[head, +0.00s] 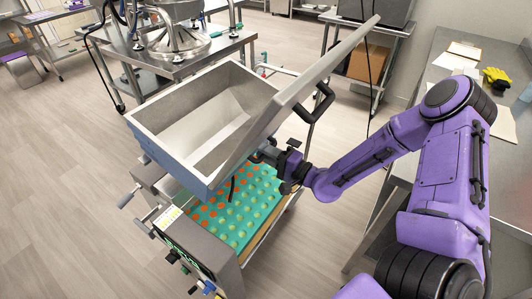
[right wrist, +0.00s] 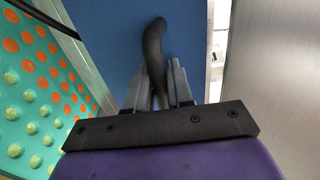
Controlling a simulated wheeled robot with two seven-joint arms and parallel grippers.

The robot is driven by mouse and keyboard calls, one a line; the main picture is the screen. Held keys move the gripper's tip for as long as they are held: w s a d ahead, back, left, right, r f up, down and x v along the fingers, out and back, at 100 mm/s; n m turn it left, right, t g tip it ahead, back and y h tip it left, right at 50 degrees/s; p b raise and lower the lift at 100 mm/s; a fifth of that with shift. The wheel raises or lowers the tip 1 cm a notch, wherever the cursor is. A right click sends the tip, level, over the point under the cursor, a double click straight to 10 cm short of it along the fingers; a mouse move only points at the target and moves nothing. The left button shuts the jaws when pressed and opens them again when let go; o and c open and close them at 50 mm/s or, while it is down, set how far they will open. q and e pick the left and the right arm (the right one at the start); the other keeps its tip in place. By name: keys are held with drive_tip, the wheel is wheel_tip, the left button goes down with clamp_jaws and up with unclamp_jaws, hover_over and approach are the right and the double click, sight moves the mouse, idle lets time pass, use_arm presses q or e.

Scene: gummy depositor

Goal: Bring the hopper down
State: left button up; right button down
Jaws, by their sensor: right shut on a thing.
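The hopper (head: 163,122) is a large open metal box with a blue-grey outer side, tilted above the depositor. Its lid (head: 318,68) stands open along its right side. My right gripper (head: 268,155) is at the hopper's right side, under the lid. In the right wrist view its fingers are shut on a black curved handle (right wrist: 154,45) in front of the hopper's blue side (right wrist: 105,50). A green mould tray (head: 225,222) with orange and yellow-green cavities lies below the hopper. My left gripper is not in view.
The depositor's control box (head: 190,250) with knobs is at the front. A metal table with equipment (head: 172,62) stands behind. A steel counter (head: 465,60) with clipboards and yellow gloves (head: 496,77) runs along the right. The floor at left is clear.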

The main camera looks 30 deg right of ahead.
drive_tip(key=shift+w+r+p, duration=0.1)
drive_tip(key=shift+r+p, duration=0.4)
drive_tip(key=shift+p, duration=0.3)
drive_tip(key=shift+w+g, duration=0.1)
drive_tip(key=shift+g, duration=0.3)
drive_tip(key=shift+w+a+r+p, duration=0.25)
drive_tip(key=shift+w+r, duration=0.2)
drive_tip(key=shift+w, duration=0.15)
drive_tip(key=shift+w+a+r+p, duration=0.25)
drive_tip(key=shift+w+r, duration=0.15)
drive_tip(key=shift+w, duration=0.2)
drive_tip(key=shift+w+a+h, duration=0.1)
drive_tip(key=shift+w+h, duration=0.2)
drive_tip(key=shift+h, duration=0.1)
drive_tip(key=c, duration=1.2)
unclamp_jaws()
drive_tip(key=shift+o, duration=0.2)
drive_tip(key=shift+f, duration=0.15)
